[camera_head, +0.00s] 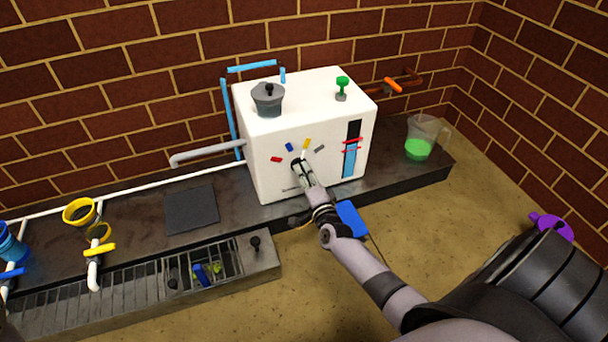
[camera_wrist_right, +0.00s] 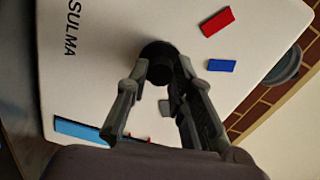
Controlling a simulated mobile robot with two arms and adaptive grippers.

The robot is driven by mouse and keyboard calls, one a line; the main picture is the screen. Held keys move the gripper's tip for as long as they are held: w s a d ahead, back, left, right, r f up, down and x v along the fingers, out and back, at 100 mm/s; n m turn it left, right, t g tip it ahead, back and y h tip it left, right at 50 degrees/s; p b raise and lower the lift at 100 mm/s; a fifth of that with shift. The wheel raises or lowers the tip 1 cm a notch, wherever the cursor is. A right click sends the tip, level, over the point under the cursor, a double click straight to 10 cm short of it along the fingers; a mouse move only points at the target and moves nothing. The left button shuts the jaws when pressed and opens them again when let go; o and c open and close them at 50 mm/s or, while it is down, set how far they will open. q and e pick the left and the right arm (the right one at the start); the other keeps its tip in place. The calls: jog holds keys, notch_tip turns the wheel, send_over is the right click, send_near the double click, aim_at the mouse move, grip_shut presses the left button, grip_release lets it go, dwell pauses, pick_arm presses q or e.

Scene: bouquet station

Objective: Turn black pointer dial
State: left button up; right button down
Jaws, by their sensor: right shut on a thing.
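The black dial (camera_head: 296,162) is on the front face of the white box (camera_head: 310,110), mostly covered by my right gripper (camera_head: 301,168). Red (camera_head: 276,159), blue (camera_head: 289,147), yellow (camera_head: 307,143) and grey (camera_head: 319,149) marks fan out around its upper side. In the right wrist view the dial (camera_wrist_right: 158,52) is a dark round knob, with the fingertips of my right gripper (camera_wrist_right: 158,72) shut on it. Which mark its pointer faces is hard to tell. My left gripper is not in view.
A grey lidded pot (camera_head: 267,100) and a green valve (camera_head: 342,84) are on top of the box. A jug with green liquid (camera_head: 418,149) stands to the right. A dark square plate (camera_head: 191,209) lies on the counter to the left, near yellow and blue funnels.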

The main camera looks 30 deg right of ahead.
jog(key=c, duration=1.4)
grip_release()
jog(key=v, duration=1.2)
jog(key=shift+f, duration=0.1)
